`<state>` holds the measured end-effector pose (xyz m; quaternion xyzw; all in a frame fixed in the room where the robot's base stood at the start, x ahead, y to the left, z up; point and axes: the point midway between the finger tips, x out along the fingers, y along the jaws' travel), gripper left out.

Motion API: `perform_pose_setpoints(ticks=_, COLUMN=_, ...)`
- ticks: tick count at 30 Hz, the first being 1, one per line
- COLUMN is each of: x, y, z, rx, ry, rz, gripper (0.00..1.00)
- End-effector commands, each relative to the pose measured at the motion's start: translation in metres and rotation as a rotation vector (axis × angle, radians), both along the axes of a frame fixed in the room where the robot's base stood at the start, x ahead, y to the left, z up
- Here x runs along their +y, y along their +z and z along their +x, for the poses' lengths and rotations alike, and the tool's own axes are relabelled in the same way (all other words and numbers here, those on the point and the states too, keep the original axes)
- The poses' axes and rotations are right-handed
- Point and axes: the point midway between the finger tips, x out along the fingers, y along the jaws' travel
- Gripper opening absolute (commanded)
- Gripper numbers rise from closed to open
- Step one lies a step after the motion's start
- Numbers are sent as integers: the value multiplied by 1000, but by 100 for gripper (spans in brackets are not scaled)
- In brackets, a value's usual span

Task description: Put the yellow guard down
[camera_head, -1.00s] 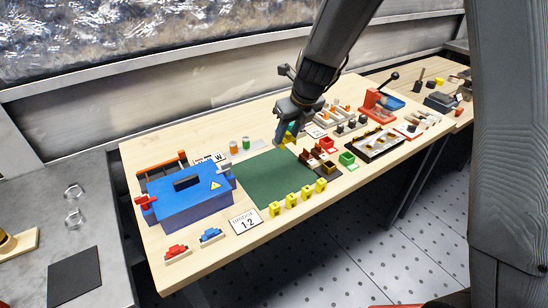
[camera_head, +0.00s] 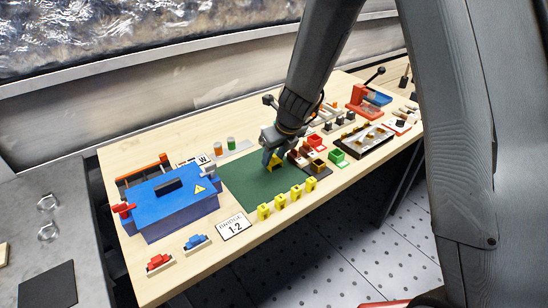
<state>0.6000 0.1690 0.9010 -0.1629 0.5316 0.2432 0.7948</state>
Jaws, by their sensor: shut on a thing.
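My gripper (camera_head: 269,158) is shut on the yellow guard (camera_head: 275,164). The guard is over the right part of the green mat (camera_head: 245,188), low down. I cannot tell whether the guard touches the mat. My fingers hide part of it. Several other yellow pieces (camera_head: 281,202) stand in a row along the front edge of the mat.
A blue box (camera_head: 172,205) with a warning triangle stands left of the mat. Small coloured bins (camera_head: 317,141) sit close to the right of my gripper. A "BRIDGE 1-2" card (camera_head: 233,226) lies at the front. The mat's left and middle are clear.

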Motion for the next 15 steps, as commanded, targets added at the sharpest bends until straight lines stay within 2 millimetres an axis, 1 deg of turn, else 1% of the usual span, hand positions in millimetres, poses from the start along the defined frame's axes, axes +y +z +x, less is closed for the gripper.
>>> perform_pose_setpoints(ticks=4, x=0, y=1, z=0, rx=0, ry=0, rz=0, gripper=15)
perform_pose_setpoints(ticks=7, x=0, y=-2, z=0, rx=0, ry=-1, rz=0, gripper=15)
perform_pose_setpoints(ticks=8, x=0, y=-2, z=0, rx=0, ry=-1, rz=0, gripper=37)
perform_pose_setpoints(ticks=9, x=0, y=-2, z=0, rx=0, ry=-1, rz=0, gripper=44)
perform_pose_setpoints(ticks=11, x=0, y=-2, z=0, rx=0, ry=0, rz=0, gripper=54)
perform_pose_setpoints(ticks=15, x=0, y=-1, z=0, rx=0, ry=0, rz=0, gripper=54)
